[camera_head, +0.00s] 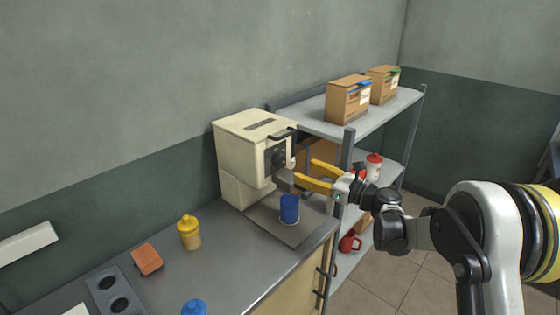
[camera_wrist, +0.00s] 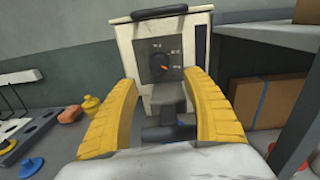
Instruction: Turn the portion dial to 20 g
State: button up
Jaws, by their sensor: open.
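The cream press machine (camera_head: 240,150) stands at the back end of the counter. Its dark front panel carries the portion dial (camera_wrist: 165,68), which shows an orange pointer mark in the wrist view; the small labels around it are too small to read. In the head view the dial (camera_head: 279,158) is a dark knob on the machine's front. My gripper (camera_head: 303,174) has yellow fingers, open and empty, in front of the machine. In the wrist view the fingers (camera_wrist: 165,85) stand on either side of the dial's panel. I cannot tell whether they touch anything.
A blue cup (camera_head: 289,209) stands below my gripper on the machine's tray. A metal shelf (camera_head: 316,117) with cardboard boxes (camera_head: 348,101) is just right of the machine.

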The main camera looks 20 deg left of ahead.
aim_at(282, 161)
jog(key=b+x, duration=0.3)
jog(key=x, duration=0.6)
jog(key=shift+w+a+f, duration=0.1)
jog(key=shift+a+f, duration=0.05)
jog(key=shift+a, duration=0.2)
jog(key=shift+w+a, duration=0.1)
jog(key=shift+a, duration=0.3)
jog(key=c, duration=1.2)
